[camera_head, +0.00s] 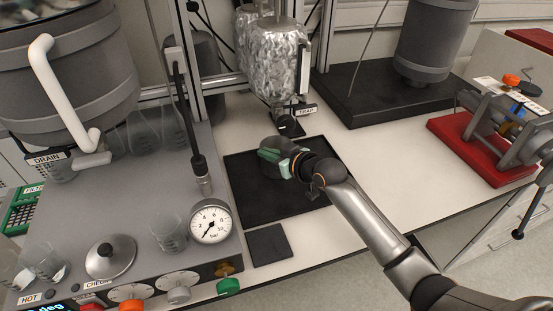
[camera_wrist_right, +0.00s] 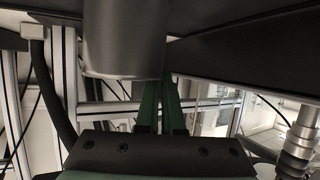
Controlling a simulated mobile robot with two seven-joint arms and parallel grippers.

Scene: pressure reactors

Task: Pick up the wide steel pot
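A rounded grey metal thing (camera_head: 274,143), possibly the wide steel pot, shows at the far side of the black mat (camera_head: 246,195), partly hidden by my right gripper. My right gripper (camera_head: 270,156), with green fingers, reaches in from the right and is against or right beside it. In the right wrist view a smooth grey cylinder (camera_wrist_right: 124,42) fills the upper left, and the two green fingers (camera_wrist_right: 163,105) run close together up to its lower right edge. I cannot tell whether they grip it. My left gripper is not in view.
A foil-wrapped vessel (camera_head: 272,58) hangs behind the mat. A grey panel with glassware and a pressure gauge (camera_head: 210,222) stands at left. A grey cylinder (camera_head: 432,40) stands over a black base (camera_head: 375,100). A red-based device (camera_head: 480,150) is at right. White bench is clear between.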

